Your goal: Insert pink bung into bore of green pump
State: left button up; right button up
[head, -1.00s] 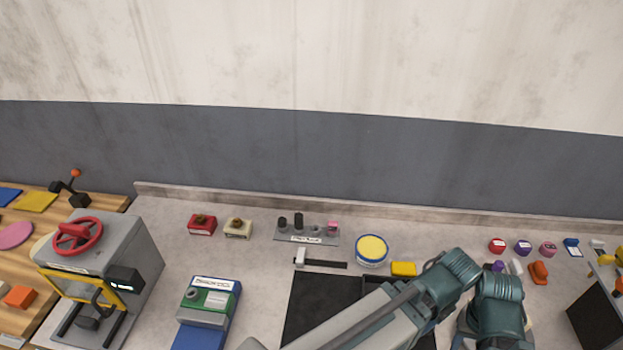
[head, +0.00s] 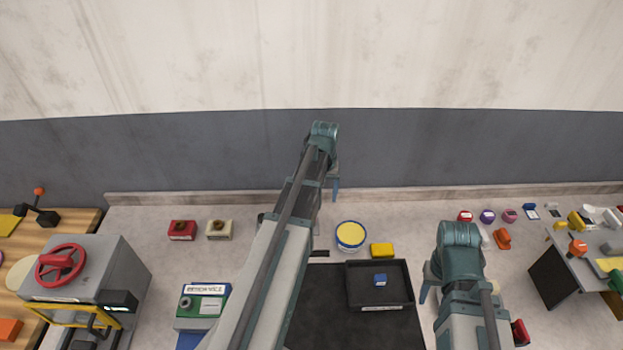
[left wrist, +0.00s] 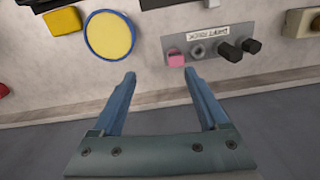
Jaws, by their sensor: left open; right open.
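The pink bung (left wrist: 176,58) sits at one end of a grey rack (left wrist: 218,40) in the left wrist view, beside a grey plug and two black plugs. My left gripper (left wrist: 160,74) is open and empty, its fingertips just short of the bung, which lies nearer the right finger. In the head view my left gripper (head: 335,188) is near the back wall and my left arm hides most of the rack.
A yellow-lidded round tub (head: 351,236) and a yellow block (head: 382,250) stand right of the left arm. A black tray (head: 409,293) holds a blue block. Red (head: 182,230) and cream (head: 219,229) blocks stand left. A press with a red wheel (head: 60,265) is far left.

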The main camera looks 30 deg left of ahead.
pick_arm(q)
jog(key=a+n, duration=0.1)
jog(key=a, duration=0.3)
jog(key=f+b, duration=0.8)
jog(key=b, duration=0.1)
jog(key=f+b, duration=0.4)
jog(key=f, duration=0.1)
jog(key=shift+w+f+b, duration=0.1)
jog(key=shift+w+b, duration=0.2)
jog(key=shift+b, duration=0.05)
pick_arm(e)
notch_tip(320, 180, down, 13)
jog(key=shift+f, duration=0.1)
pick_arm(q)
grip_shut()
